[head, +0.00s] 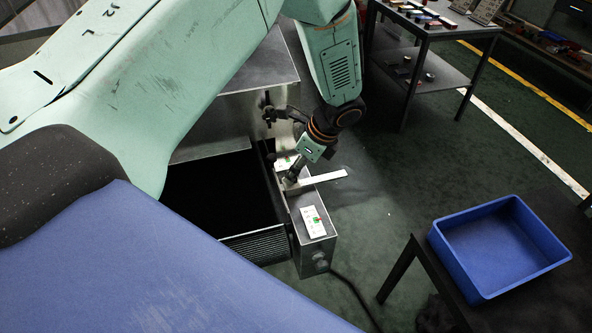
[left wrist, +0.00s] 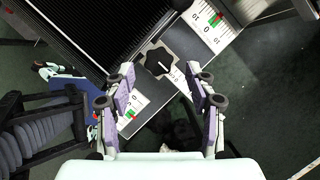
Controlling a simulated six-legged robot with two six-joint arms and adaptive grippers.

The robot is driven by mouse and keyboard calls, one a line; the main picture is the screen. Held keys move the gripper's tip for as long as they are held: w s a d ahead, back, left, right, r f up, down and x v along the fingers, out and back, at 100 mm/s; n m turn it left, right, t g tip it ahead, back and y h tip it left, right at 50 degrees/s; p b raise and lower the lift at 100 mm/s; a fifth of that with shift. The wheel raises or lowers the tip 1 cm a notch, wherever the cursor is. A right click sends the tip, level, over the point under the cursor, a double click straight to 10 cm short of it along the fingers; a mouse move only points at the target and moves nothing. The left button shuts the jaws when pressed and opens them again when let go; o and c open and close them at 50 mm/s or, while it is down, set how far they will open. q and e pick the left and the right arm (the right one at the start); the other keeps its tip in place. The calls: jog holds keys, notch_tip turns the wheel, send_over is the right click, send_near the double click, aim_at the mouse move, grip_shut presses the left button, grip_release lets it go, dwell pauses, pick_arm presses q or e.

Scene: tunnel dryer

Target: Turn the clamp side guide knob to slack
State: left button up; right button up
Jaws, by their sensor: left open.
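The clamp knob (left wrist: 159,61), black and lobed with a pale line on it, sits on a metal plate beside the dark ribbed conveyor in the left wrist view. My left gripper (left wrist: 162,86) is open, its two fingers to either side of and just short of the knob. Whether they touch it I cannot tell. In the head view my left gripper (head: 291,176) is over the metal side rail, and it hides the knob. A white scale (left wrist: 213,27) with green and red marks lies beyond the knob; another scale (left wrist: 130,117) is partly behind the left finger.
The dark conveyor bed (head: 215,197) lies left of the metal rail (head: 316,251). A blue bin (head: 519,266) stands on a dark table at the lower right. A cart (head: 430,75) with small items stands at the back. Floor between them is clear.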

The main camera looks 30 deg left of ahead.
pick_arm(q)
jog(key=shift+a+f, duration=0.2)
jog(key=shift+f, duration=0.4)
jog(key=shift+s+a+f, duration=0.15)
jog(key=shift+s+f, duration=0.2)
jog(key=shift+w+a+f, duration=0.1)
jog(key=shift+w, duration=0.05)
jog(key=shift+w+f, duration=0.1)
jog(key=shift+w, duration=0.05)
jog(key=shift+c, duration=1.1)
jog(key=shift+s, duration=0.2)
jog(key=c, duration=0.9)
jog(key=shift+c, duration=0.2)
pick_arm(e)
jog(key=shift+s+d+f, duration=0.15)
jog(key=shift+s, duration=0.25)
